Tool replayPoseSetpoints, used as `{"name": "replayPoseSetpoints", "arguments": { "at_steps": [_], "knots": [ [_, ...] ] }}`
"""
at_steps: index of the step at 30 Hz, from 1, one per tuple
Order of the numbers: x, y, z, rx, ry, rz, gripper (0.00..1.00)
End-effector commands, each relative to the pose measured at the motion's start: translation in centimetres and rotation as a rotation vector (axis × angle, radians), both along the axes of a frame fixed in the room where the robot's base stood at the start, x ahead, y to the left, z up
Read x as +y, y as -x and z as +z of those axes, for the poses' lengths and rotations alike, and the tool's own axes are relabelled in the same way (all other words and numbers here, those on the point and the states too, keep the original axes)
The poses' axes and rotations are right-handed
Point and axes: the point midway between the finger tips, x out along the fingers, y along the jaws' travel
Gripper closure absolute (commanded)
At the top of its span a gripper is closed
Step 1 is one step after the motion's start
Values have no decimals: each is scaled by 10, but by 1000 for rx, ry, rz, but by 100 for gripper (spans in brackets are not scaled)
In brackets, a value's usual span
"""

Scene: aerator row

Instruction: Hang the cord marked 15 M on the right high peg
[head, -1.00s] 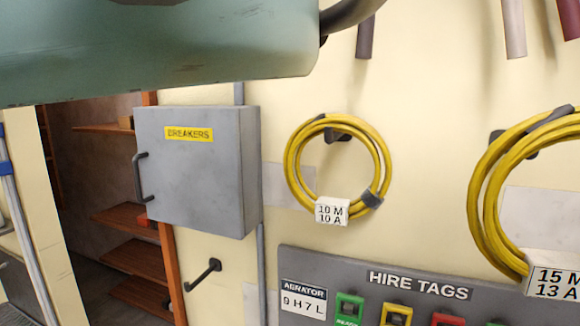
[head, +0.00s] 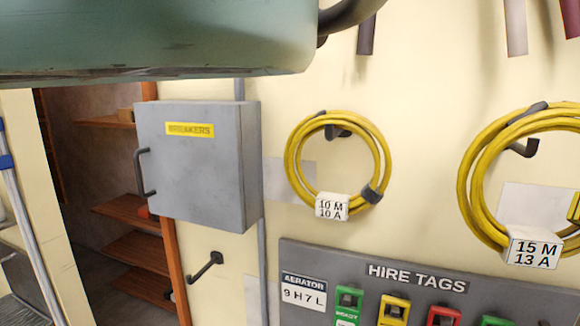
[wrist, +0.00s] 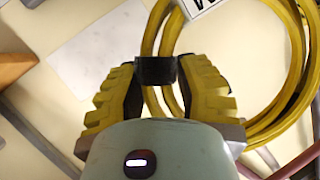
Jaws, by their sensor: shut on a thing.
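The cord marked 15 M 13 A (head: 468,190) is a yellow coil at the right of the head view, partly cut off by the frame edge. Its white tag (head: 533,252) hangs at the bottom. A dark peg (head: 524,148) shows inside the coil, below its upper dark wrap; I cannot tell whether they touch. Only a yellow bit of my gripper (head: 574,207) shows at the right edge. In the wrist view my gripper (wrist: 157,72) is shut on the coil's black wrap (wrist: 157,70), with the yellow loops (wrist: 292,60) on the right. I cannot tell which peg is the right high one.
A second yellow cord (head: 292,160), marked 10 M 10 A, hangs on a peg to the left. A grey breaker box (head: 195,170) and a small hook (head: 205,266) are farther left. The hire tags board (head: 375,262) is below. Several tube ends (head: 515,35) hang above.

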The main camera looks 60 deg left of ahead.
Motion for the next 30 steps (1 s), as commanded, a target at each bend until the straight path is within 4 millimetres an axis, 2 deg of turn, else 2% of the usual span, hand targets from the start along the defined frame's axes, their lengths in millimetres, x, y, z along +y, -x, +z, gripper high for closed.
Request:
{"name": "replayPoseSetpoints", "arguments": {
  "at_steps": [1, 21, 30],
  "knots": [
    [3, -1, 5, 0, -7, 6, 100],
    [13, -12, 3, 1, 0, 8, 100],
    [24, -28, 2, 0, -3, 10, 100]
  ]
}}
